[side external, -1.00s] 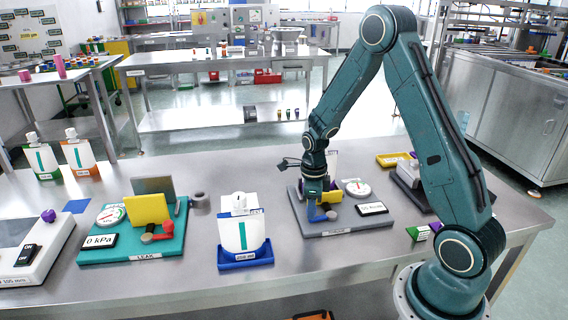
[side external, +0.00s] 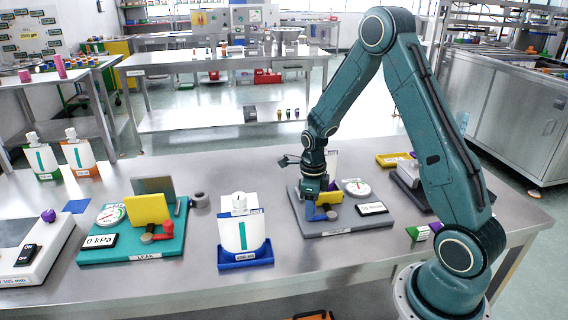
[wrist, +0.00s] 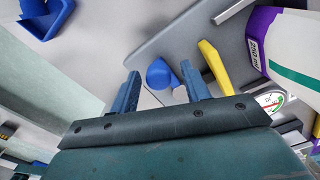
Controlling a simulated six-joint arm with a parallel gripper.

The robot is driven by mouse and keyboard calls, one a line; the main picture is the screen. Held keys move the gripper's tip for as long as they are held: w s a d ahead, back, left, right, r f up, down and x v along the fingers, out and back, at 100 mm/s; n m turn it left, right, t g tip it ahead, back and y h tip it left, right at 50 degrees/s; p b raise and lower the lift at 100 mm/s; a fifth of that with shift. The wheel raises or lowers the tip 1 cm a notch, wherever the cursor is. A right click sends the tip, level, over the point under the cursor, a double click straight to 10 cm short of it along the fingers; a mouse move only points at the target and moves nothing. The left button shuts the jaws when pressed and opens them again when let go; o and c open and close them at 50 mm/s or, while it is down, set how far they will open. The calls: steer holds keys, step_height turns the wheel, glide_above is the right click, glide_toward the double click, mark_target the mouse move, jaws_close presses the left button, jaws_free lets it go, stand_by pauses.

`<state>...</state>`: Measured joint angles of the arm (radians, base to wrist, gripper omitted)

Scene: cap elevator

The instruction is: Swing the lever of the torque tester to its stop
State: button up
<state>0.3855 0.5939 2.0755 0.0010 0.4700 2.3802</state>
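The torque tester is a grey plate (side external: 345,228) right of centre in the side view, with a yellow block (side external: 329,198), a round dial (side external: 356,187) and a display box (side external: 372,209). Its blue lever (side external: 322,214) lies at the plate's front left, partly hidden by my gripper (side external: 313,193), which points down just above it. In the wrist view my two fingers (wrist: 159,70) are apart. The yellow block (wrist: 215,66) is right of the fingers.
A white bottle with a purple band (wrist: 290,40) stands close behind the tester. A white pouch in a blue tray (side external: 245,258) stands to the left. Further left is a teal plate (side external: 150,249) with a red lever. Bare table lies in front of the tester.

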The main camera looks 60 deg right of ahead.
steer(key=shift+r, duration=0.1)
step_height(320, 180, up, 14)
steer(key=shift+f, duration=0.2)
stand_by(0.7)
steer(key=s+a+r+n+t, duration=0.3)
steer(key=s+a+r+n, duration=0.55)
steer(key=n, duration=0.55)
steer(key=s+a+r+n+t, duration=0.1)
steer(key=s+a+r+n, duration=0.1)
steer(key=s+n, duration=0.3)
steer(key=s+a+r+n+t, duration=0.1)
steer(key=s+a+n, duration=0.3)
steer(key=n, duration=0.8)
steer(key=shift+s+a+r+n+t, duration=0.3)
steer(key=shift+s+r, duration=0.15)
steer(key=shift+s, duration=0.35)
